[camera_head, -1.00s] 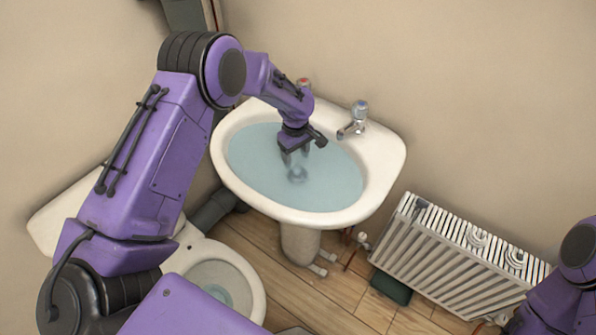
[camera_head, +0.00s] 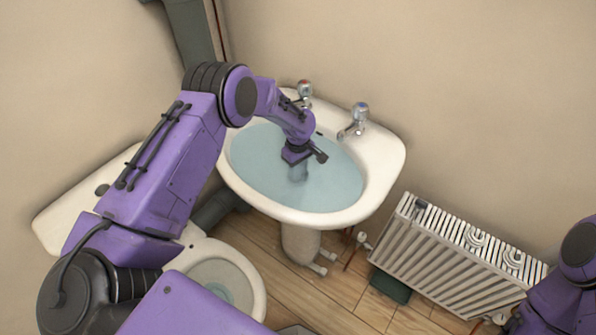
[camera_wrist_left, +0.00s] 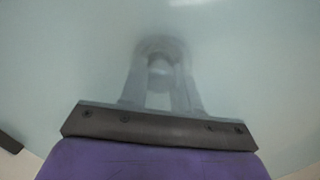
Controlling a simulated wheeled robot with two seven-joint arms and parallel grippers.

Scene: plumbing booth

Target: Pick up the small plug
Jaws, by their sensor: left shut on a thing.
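My left gripper (camera_head: 298,175) reaches down into the water-filled basin, its fingers under the surface over the drain. In the left wrist view its fingers (camera_wrist_left: 160,85) are blurred by the water and shut on the small plug (camera_wrist_left: 160,64), a small pale rounded shape between the tips at the drain. In the head view the plug is hidden by the fingers and water. I cannot tell whether it is still seated in the drain. My right gripper is out of view; only part of that arm shows at the right edge.
The white washbasin (camera_head: 385,152) has two taps, one (camera_head: 304,90) behind my left arm and one (camera_head: 355,118) to its right. A toilet (camera_head: 252,290) stands below left. A white radiator (camera_head: 450,260) is on the right wall. The basin's right side is clear.

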